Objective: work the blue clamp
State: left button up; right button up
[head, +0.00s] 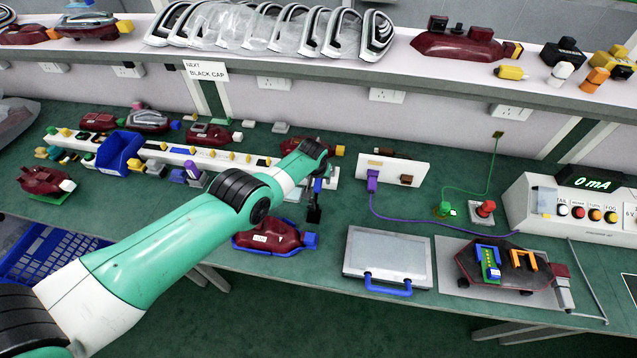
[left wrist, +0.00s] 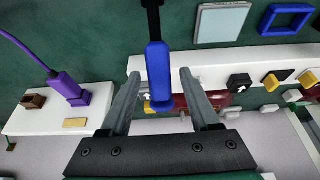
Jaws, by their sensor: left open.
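My left gripper (head: 317,178) reaches over the middle of the bench, pointing down. In the left wrist view its fingers (left wrist: 160,80) are spread. A blue handle (left wrist: 157,68) with a black shaft lies between them in that view, with gaps to both fingers. In the head view this handle (head: 317,187) is partly hidden by the gripper, and a black end (head: 313,214) shows below it. A blue clamp-like frame (head: 488,261) sits at the right on a dark red lamp part (head: 505,275), beside an orange one (head: 524,259). My right gripper is not seen.
A dark red lamp (head: 267,238) lies near the black end. A pale panel with a blue handle (head: 388,258) lies on the bench to the right. A white block with a purple plug (head: 372,181) stands behind. A white test box (head: 570,212) stands at the right.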

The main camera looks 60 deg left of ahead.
pick_arm(q)
grip_shut()
dwell(1.4)
